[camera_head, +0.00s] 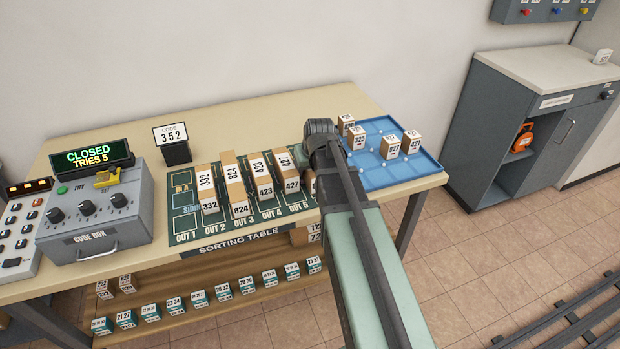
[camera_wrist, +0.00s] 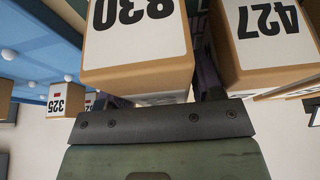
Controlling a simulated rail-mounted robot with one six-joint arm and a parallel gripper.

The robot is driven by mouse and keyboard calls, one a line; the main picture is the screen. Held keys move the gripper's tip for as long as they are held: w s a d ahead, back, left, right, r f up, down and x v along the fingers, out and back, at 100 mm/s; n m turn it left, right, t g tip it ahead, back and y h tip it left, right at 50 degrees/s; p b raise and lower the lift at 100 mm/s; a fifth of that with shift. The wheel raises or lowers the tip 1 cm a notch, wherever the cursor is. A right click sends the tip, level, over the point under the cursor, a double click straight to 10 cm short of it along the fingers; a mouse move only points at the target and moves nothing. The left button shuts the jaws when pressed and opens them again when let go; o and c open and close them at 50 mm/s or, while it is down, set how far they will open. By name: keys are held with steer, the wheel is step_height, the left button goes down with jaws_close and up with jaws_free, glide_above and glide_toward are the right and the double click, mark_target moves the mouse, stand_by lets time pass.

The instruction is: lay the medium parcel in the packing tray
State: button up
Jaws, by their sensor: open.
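A brown parcel labelled 830 (camera_wrist: 140,82) fills the middle of the wrist view. My gripper (camera_wrist: 146,62) is open, with a dark finger at each side of this parcel; I cannot tell whether they touch it. The blue tray (camera_head: 397,176) lies at the table's right end, holding several small parcels. No label says which parcel is medium.
A code box (camera_head: 95,218) and a code card (camera_head: 171,135) are on the left. The tray's front part is bare.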

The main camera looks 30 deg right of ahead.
steer(key=shift+r, duration=0.15)
steer(key=c, duration=0.9)
step_height(320, 180, up, 20)
steer(key=p, duration=2)
steer(key=shift+r, duration=0.1)
